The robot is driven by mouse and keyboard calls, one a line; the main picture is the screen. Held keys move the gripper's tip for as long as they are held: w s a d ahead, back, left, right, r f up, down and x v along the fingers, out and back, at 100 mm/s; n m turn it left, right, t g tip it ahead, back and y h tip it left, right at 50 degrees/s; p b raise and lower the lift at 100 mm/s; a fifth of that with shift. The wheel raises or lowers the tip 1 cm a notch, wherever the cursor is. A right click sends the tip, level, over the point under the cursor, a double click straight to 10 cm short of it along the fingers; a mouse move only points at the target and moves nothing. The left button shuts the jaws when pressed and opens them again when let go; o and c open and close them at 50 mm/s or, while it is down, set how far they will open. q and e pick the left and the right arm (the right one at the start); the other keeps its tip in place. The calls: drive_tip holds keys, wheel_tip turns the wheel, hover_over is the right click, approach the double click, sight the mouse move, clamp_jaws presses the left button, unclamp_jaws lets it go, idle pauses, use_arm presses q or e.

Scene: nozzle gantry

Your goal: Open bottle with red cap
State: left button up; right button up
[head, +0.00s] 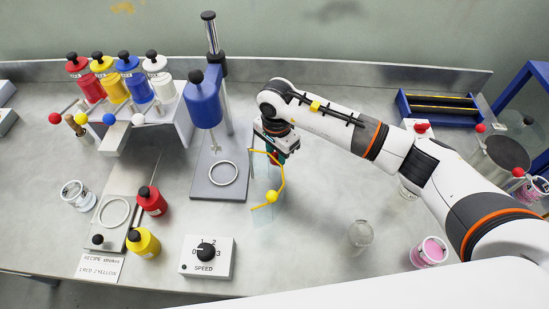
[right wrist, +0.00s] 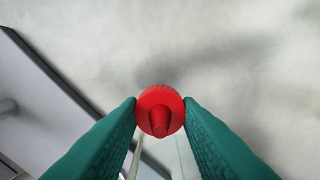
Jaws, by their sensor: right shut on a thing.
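My right gripper (head: 274,152) is over the middle of the table, just right of the grey stand's base. In the right wrist view its two teal fingers (right wrist: 160,120) are shut on a red cap (right wrist: 160,110) with a cone-shaped tip. A little red (head: 273,159) shows between the fingers in the head view. I cannot tell whether a bottle is under the cap. A clear, pale-blue piece (head: 262,212) stands below the gripper, with a bent yellow rod and yellow ball (head: 271,196) in front. My left gripper is not in view.
Several coloured bottles sit on a rack (head: 181,122) at left. A red bottle (head: 151,201), a yellow bottle (head: 143,242) and a speed dial (head: 206,257) are in front. A clear glass (head: 361,233) and pink cup (head: 429,252) stand right.

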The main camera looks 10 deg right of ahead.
sight(276, 157)
wheel_tip(276, 157, down, 3)
drive_tip(key=shift+s+f+p, duration=0.1)
drive_tip(key=shift+f+p, duration=0.05)
drive_tip(key=shift+p, duration=0.3)
drive_tip(key=shift+f+b, duration=0.35)
drive_tip(key=shift+f, duration=0.1)
drive_tip(key=o, duration=1.1)
drive_tip(key=shift+r, duration=0.1)
